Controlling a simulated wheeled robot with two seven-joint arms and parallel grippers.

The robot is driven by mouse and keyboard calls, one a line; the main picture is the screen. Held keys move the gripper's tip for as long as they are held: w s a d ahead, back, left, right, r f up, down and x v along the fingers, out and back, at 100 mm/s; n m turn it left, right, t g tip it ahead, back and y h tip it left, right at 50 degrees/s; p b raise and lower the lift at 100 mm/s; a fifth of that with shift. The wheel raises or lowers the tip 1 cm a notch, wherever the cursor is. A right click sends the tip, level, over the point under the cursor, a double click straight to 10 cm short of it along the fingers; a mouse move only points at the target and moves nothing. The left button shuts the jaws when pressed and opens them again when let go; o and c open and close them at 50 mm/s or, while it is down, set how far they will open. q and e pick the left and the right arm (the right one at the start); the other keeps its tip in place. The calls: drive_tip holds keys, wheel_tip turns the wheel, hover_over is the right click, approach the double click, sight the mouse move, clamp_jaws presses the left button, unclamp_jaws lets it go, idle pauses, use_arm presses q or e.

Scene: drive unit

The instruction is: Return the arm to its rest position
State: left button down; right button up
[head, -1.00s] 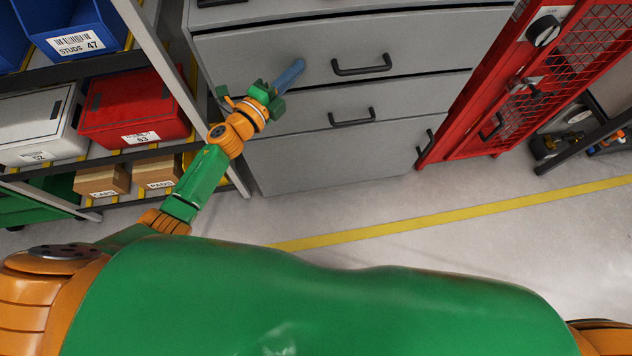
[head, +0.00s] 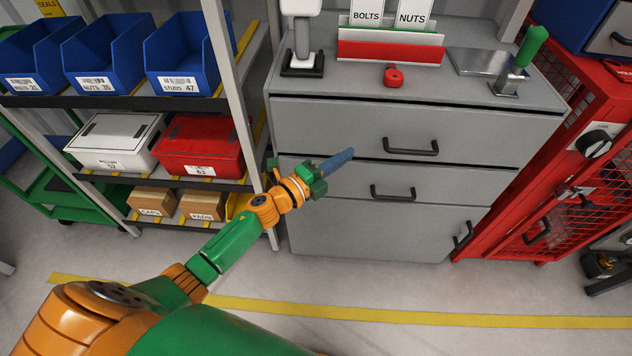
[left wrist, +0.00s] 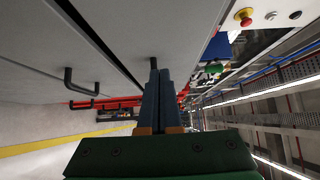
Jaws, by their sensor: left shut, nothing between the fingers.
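My left gripper (head: 338,161) shows in the head view in front of the grey drawer cabinet (head: 330,215). Its blue fingers are together, with nothing between them. My left arm, green and orange, reaches up from the lower left to it. In the left wrist view the closed blue fingers (left wrist: 158,95) point along the drawer fronts, close to a dark drawer gap. I cannot tell whether they touch the cabinet. My right gripper is in neither view.
The drawers are shut, with black handles (head: 411,147) sticking out. A red object (head: 393,76) lies on the cabinet top. A shelf with blue bins (head: 188,58) stands left, a red mesh locker (head: 545,185) right. Open floor (head: 420,285) lies in front.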

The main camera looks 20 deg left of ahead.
use_arm(q)
drive_tip(key=v, duration=0.8)
drive_tip(key=s+a+f+n+g+y+p, duration=0.2)
drive_tip(key=s+a+f+n+y+p, duration=0.15)
drive_tip(key=f+n, duration=0.35)
drive_tip(key=s+a+f+n+g+y+p, duration=0.3)
drive_tip(key=f+n+y, duration=0.15)
drive_tip(key=f, duration=0.45)
drive_tip(key=s+d+f+n+g+p, duration=0.1)
drive_tip(key=s+f+n+g, duration=0.2)
drive_tip(key=s, duration=0.6)
drive_tip(key=s+d+f+n+g+p, duration=0.1)
drive_tip(key=s+f+n+g, duration=0.2)
drive_tip(key=s, duration=0.7)
drive_tip(key=s+d+f+n+g+p, duration=0.2)
drive_tip(key=s+f, duration=0.4)
drive_tip(key=s, duration=0.4)
drive_tip(key=shift+n+g, duration=0.85)
drive_tip(key=shift+g, duration=0.25)
drive_tip(key=shift+s+f, duration=0.1)
drive_tip(key=shift+f, duration=0.05)
